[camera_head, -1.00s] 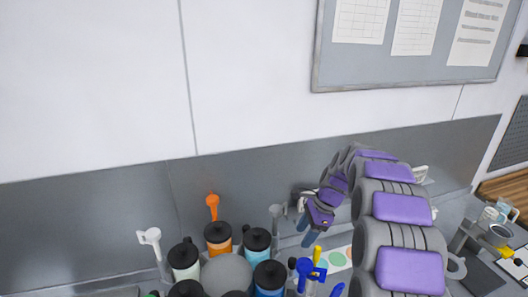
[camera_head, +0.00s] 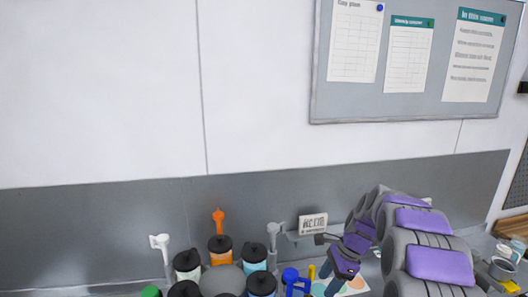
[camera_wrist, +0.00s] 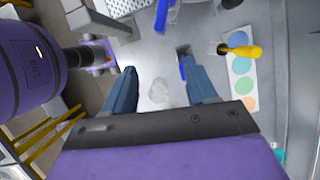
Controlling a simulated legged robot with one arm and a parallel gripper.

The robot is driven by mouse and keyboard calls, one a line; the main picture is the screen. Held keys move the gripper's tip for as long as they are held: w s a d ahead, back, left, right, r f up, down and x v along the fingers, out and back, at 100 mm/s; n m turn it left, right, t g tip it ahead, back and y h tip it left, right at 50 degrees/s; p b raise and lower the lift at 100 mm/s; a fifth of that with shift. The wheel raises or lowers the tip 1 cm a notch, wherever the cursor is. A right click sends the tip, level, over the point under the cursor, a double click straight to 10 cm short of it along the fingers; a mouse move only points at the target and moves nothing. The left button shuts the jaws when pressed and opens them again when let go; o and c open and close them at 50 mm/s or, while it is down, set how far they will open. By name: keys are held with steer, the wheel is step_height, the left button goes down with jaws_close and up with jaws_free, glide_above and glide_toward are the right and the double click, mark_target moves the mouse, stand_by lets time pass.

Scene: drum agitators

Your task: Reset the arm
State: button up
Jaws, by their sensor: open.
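My arm, grey with purple pads, reaches in from the lower right of the head view. My gripper (camera_head: 326,280) has dark blue fingers and points down over the work surface near the bottom edge. In the wrist view my gripper (camera_wrist: 158,70) has its two fingers spread apart. Nothing is held between them; grey surface shows in the gap, with a pale, unclear patch on it.
A cluster of black-capped bottles, including an orange one (camera_head: 220,250), stands left of my gripper. A small sign (camera_head: 312,223) is behind it. A strip with coloured dots (camera_wrist: 240,68) and a yellow-handled tool (camera_wrist: 240,51) lie right of the fingers. A noticeboard (camera_head: 408,104) hangs above.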

steer(key=s+a+f+n+g+h+b, duration=0.1)
steer(key=s+a+n+b, duration=0.3)
steer(key=s, duration=0.6)
steer(key=s+a+f+n+h+b, duration=0.1)
steer(key=s+f+n+b, duration=0.1)
steer(key=s+n+b, duration=0.55)
steer(key=s+d+f+n+h+b, duration=0.1)
steer(key=s+f+n+b, duration=0.2)
steer(key=s, duration=0.8)
steer(key=s+d+f+n+h+b, duration=0.1)
steer(key=s+f+n+b, duration=0.2)
steer(key=s+f, duration=0.4)
steer(key=shift+s+g+b, duration=0.3)
steer(key=shift+s, duration=2)
steer(key=shift+a, duration=0.3)
steer(key=shift+d, duration=0.25)
